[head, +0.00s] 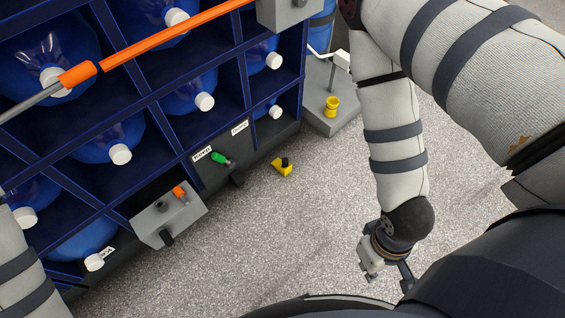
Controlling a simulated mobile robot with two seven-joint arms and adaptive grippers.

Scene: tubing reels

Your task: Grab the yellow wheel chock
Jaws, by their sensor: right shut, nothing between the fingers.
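The yellow wheel chock (281,169) lies on the speckled floor, just in front of the blue rack's lower edge. A small black knob sits on its top. My right gripper (385,276) hangs at the lower right of the head view, shut and empty. It is well apart from the chock, nearer to my body. Its fingertips are small and partly hidden by the wrist. Part of my left arm shows at the lower left corner; the left gripper is out of view.
A blue rack (150,95) with blue bottles fills the left. An orange-gripped bar (170,37) crosses in front of it. A grey block (168,215) juts from the rack's base. A grey base (325,122) with a yellow knob stands behind the chock. The floor (290,235) is clear.

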